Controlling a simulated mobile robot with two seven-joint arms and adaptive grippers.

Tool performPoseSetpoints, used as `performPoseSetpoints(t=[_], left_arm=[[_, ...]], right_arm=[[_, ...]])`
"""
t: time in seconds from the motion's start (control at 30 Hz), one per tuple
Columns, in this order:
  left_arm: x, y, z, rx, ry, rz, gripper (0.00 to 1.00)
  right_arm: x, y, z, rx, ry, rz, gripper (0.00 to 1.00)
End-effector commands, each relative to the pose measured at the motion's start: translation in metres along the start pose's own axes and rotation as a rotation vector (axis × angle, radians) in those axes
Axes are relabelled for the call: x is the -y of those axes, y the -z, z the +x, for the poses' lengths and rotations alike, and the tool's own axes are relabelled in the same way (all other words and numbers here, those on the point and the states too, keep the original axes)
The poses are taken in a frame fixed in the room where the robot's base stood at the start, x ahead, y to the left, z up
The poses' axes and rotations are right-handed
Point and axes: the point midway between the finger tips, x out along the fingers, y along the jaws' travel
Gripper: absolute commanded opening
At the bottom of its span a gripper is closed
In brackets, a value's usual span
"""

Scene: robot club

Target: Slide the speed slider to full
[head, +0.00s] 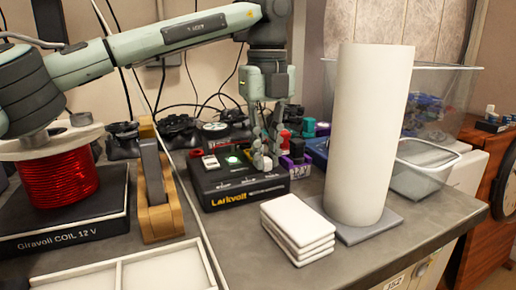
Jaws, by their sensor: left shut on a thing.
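A black control box (218,191) with yellow "Larkvolt" lettering sits on the grey bench. A green round light or button and a small white-and-red part show on its top. My left gripper (266,160) reaches down from above to the right part of the box's top. Its fingers are shut on the speed slider's knob, which they mostly hide. The slider's track and its end marks cannot be made out, so its setting is unclear. My right gripper is not in view.
A tall white cylinder (368,130) on a grey base and a stack of white tiles (297,228) stand right of the box. A wooden stand (160,205) and a red wire coil (58,178) are left. Game controllers and cables lie behind. A clear bin (425,172) is far right.

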Motion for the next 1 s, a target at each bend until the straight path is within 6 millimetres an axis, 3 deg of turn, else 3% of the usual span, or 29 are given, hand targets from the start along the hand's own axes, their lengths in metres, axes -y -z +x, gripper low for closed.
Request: performPoseSetpoints(t=[0.1, 0.13, 0.3, 0.67, 0.77, 1.0], left_arm=[[-0.001, -0.003, -0.002, 0.007, 0.002, -0.005, 0.0], [-0.001, -0.003, -0.002, 0.007, 0.002, -0.005, 0.16], [-0.001, -0.002, -0.001, 0.004, 0.001, -0.003, 0.36], [0.0, 0.0, -0.005, 0.002, 0.0, -0.001, 0.36], [0.0, 0.0, -0.017, 0.003, 0.001, -0.002, 0.36], [0.001, 0.0, -0.068, 0.005, 0.002, -0.003, 0.36]], right_arm=[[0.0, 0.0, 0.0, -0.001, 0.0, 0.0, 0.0], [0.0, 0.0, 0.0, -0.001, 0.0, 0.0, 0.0], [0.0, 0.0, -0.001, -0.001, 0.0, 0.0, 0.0], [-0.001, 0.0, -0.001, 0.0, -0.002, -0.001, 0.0], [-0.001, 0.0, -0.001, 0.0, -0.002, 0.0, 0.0], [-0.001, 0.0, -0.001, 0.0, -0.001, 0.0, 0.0]])
